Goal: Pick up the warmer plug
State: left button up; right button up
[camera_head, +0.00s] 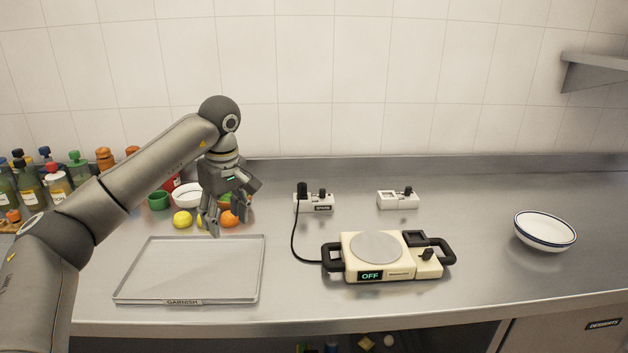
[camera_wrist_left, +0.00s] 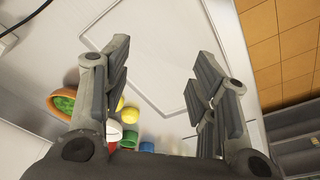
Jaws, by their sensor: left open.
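The warmer plug (camera_head: 302,190) is black and stands upright in the left part of a white socket box (camera_head: 314,206) labelled SPARE. A black cord (camera_head: 293,236) runs from it to the cream warmer (camera_head: 352,249), whose display reads OFF. A second white socket box (camera_head: 390,201) with a black switch stands farther right. My left gripper (camera_head: 225,217) is open and empty, pointing down left of the plug, above the fruit and the tray's back edge. In the left wrist view its fingers (camera_wrist_left: 156,75) are spread with nothing between them; the plug does not show there.
A GARNISH tray (camera_head: 125,297) lies below and left of my gripper. A white bowl (camera_head: 545,243) is far right. The counter between gripper and plug is clear.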

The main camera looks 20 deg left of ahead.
aim_at(304, 196)
jog(key=i, duration=1.25)
